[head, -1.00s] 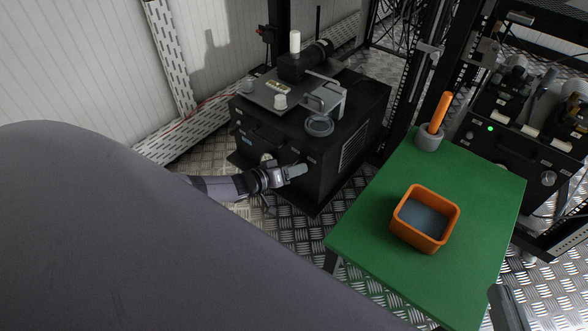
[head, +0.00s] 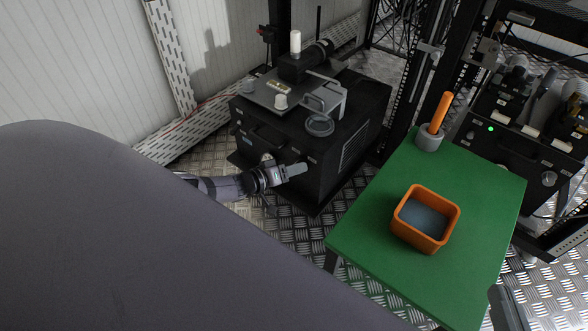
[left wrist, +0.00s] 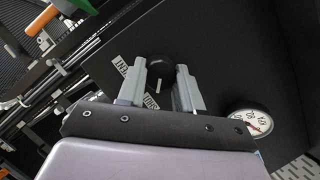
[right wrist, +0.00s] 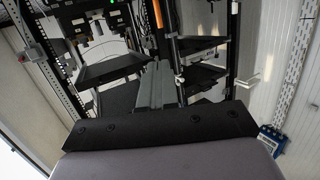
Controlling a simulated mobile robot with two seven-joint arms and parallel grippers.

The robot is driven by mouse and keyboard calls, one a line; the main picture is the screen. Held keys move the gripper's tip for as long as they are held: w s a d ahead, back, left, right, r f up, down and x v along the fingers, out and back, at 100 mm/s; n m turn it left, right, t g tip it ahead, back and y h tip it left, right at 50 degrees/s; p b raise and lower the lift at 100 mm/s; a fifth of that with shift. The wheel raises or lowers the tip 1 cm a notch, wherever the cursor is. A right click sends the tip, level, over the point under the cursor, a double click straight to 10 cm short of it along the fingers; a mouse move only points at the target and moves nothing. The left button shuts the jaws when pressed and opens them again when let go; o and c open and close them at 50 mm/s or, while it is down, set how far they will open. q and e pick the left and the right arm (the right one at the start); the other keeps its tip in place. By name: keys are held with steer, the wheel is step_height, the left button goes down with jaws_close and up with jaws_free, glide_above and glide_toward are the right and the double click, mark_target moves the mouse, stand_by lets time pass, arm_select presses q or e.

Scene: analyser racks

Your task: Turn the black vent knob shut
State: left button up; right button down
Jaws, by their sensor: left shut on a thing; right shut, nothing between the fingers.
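The black vent knob (left wrist: 160,72) is on the dark front panel of the black analyser box, with a short white mark on its face. Part of a white label shows beside it. My left gripper (left wrist: 162,80) has one finger on each side of the knob and is shut on it. In the head view my left gripper (head: 300,169) is at the front of the black box (head: 345,150), and the knob is hidden there. My right gripper (right wrist: 152,85) is shut and empty, away from the knob.
A round white gauge (left wrist: 252,122) is beside the knob on the panel. A green table (head: 375,220) stands to the right, with an orange bin (head: 436,243) and a grey cup (head: 428,140) holding an orange handle. Metal pieces lie on top of the box.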

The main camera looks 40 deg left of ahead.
arm_select(q)
steer(key=o, duration=1)
steer(key=shift+o, duration=0.2)
steer(key=p+v, duration=0.5)
steer(key=v, duration=0.2)
arm_select(e)
steer(key=a+g, duration=0.1)
steer(key=w+a+m+g+y, duration=0.1)
steer(key=shift+a+f+m, duration=0.1)
steer(key=shift+a+m, duration=0.2)
steer(key=shift+a, duration=0.1)
arm_select(q)
steer(key=shift+s, duration=0.1)
arm_select(e)
steer(key=shift+s, duration=0.15)
